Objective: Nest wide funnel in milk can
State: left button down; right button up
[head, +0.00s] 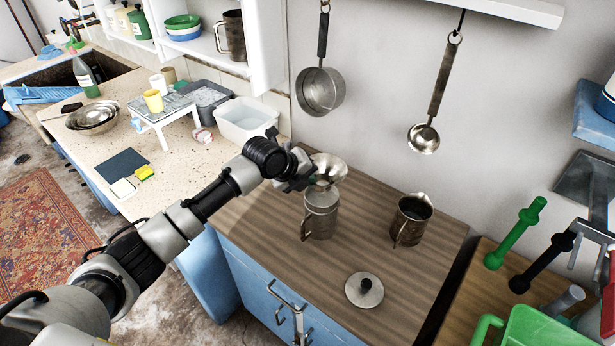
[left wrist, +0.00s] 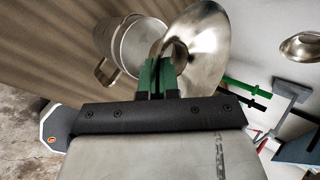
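The wide funnel (head: 331,167) is a shiny metal cone with its wide mouth tilted up. My left gripper (head: 309,180) is shut on it; in the left wrist view the green fingertips (left wrist: 158,76) pinch the funnel (left wrist: 208,45) near its narrow part. The milk can (head: 320,214) is a grey metal can with a side handle, standing upright on the wooden counter. I cannot tell whether the spout is inside the can. My right gripper is not in view.
A metal jug (head: 411,220) stands right of the can. A round lid with a black knob (head: 365,291) lies in front on the wooden counter (head: 300,265). A pan (head: 320,91) and a ladle (head: 424,138) hang on the wall behind. A white tub (head: 246,118) stands left.

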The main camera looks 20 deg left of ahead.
aim_at(307, 192)
pick_arm(q)
jog(key=shift+f, duration=0.25)
jog(key=shift+f, duration=0.1)
jog(key=shift+f+b, duration=1.3)
jog(key=shift+f, duration=0.15)
jog(key=shift+f, duration=0.25)
jog(key=shift+f+b, duration=0.65)
